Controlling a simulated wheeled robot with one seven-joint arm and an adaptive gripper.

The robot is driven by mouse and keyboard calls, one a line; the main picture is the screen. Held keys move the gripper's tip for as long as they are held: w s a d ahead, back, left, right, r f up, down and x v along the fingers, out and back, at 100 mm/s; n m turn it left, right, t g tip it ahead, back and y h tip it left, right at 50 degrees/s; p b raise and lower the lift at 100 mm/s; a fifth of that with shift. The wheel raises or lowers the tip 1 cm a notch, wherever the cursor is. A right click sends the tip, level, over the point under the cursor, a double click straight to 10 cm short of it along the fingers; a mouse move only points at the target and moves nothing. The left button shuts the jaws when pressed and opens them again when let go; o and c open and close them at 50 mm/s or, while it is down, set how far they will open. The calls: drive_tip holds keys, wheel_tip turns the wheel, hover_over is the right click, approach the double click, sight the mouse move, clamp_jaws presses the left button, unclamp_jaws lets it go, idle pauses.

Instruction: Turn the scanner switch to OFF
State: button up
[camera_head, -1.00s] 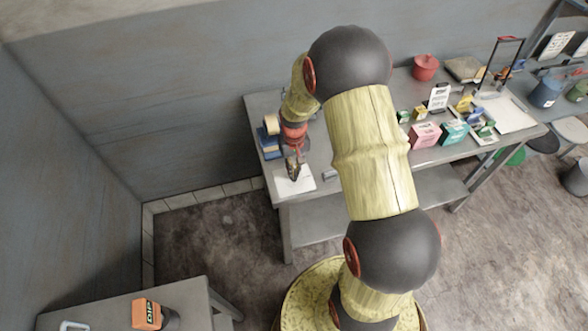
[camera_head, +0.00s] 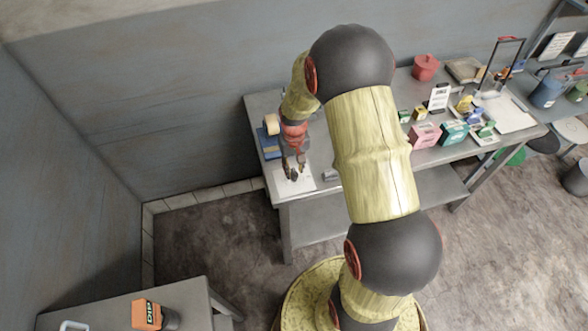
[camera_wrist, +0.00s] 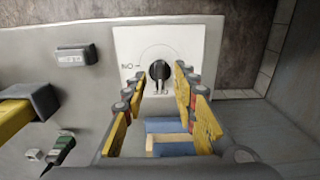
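The switch is a dark knob (camera_wrist: 158,70) on a white plate (camera_wrist: 190,35) in the wrist view. The knob's handle looks roughly upright in the picture. The plate also shows on the table in the head view (camera_head: 308,184), with my gripper (camera_head: 296,174) over it. In the wrist view my gripper (camera_wrist: 160,78) is open, its fingers on either side of the knob with gaps visible. I cannot tell whether the fingertips reach down to it.
A small grey labelled box (camera_wrist: 76,56) lies left of the plate in the wrist view. A blue item (camera_head: 268,143) is behind the gripper on the table. Pink boxes (camera_head: 425,136) and other goods stand farther right. The wall is close behind the table.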

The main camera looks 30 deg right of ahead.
sight(294, 171)
wheel_tip(294, 171, up, 11)
drive_tip(key=shift+r, duration=0.15)
idle(0.6)
drive_tip(key=s+a+r+n+t+b, duration=0.1)
drive_tip(key=s+a+r+t+b, duration=0.1)
drive_tip(key=s, duration=0.5)
drive_tip(key=s+a+r+n+t+b, duration=0.1)
drive_tip(key=s+a+r+b, duration=0.3)
drive_tip(key=s+a+r, duration=0.2)
drive_tip(key=s+a+r+n+t+b, duration=0.1)
drive_tip(key=s+a+r+t+b, duration=0.1)
drive_tip(key=s+a+r+b, duration=0.2)
drive_tip(key=s+a, duration=0.2)
drive_tip(key=s, duration=0.2)
drive_tip(key=shift+a+t, duration=0.3)
drive_tip(key=shift+r, duration=0.1)
